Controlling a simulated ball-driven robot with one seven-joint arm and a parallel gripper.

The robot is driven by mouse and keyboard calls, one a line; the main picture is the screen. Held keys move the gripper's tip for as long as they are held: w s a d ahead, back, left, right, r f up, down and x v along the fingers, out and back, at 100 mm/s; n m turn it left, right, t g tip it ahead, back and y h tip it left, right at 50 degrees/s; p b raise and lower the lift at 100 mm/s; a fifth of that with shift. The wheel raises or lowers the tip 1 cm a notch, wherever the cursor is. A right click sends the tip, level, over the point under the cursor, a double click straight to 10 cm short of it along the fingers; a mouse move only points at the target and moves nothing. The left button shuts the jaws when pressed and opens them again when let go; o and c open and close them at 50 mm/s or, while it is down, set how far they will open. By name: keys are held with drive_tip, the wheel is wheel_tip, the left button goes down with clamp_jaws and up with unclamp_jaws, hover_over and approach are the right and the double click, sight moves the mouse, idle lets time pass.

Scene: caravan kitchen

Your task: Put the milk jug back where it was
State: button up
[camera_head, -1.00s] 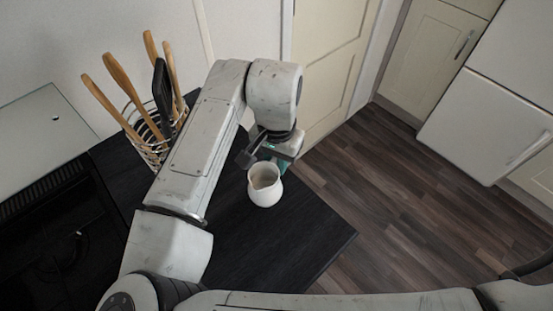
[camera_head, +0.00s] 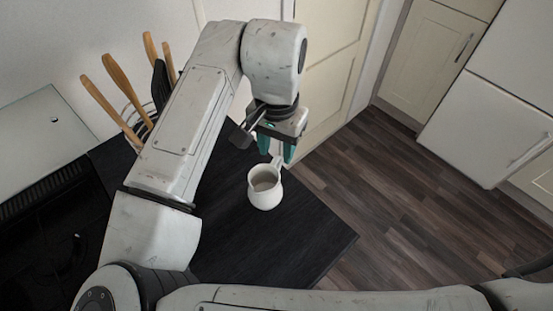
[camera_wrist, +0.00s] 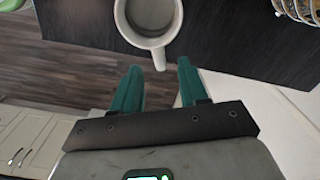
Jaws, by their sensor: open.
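The white milk jug (camera_head: 265,188) stands upright on the dark countertop (camera_head: 300,240), with its handle toward my gripper. It also shows at the top of the wrist view (camera_wrist: 148,22), with its handle pointing down toward the fingers. My gripper (camera_head: 275,155) is open and empty, just behind and above the jug. In the wrist view its two green fingertips (camera_wrist: 157,70) are spread apart on either side of the handle's line, and I see no contact with the jug.
A wire holder with wooden-handled utensils (camera_head: 124,90) stands at the back left by the wall. A dark hob (camera_head: 60,230) is at the left. The counter's right corner (camera_head: 352,237) overhangs the wooden floor. Counter around the jug is clear.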

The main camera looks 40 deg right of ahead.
drive_tip(key=shift+r, duration=3.1)
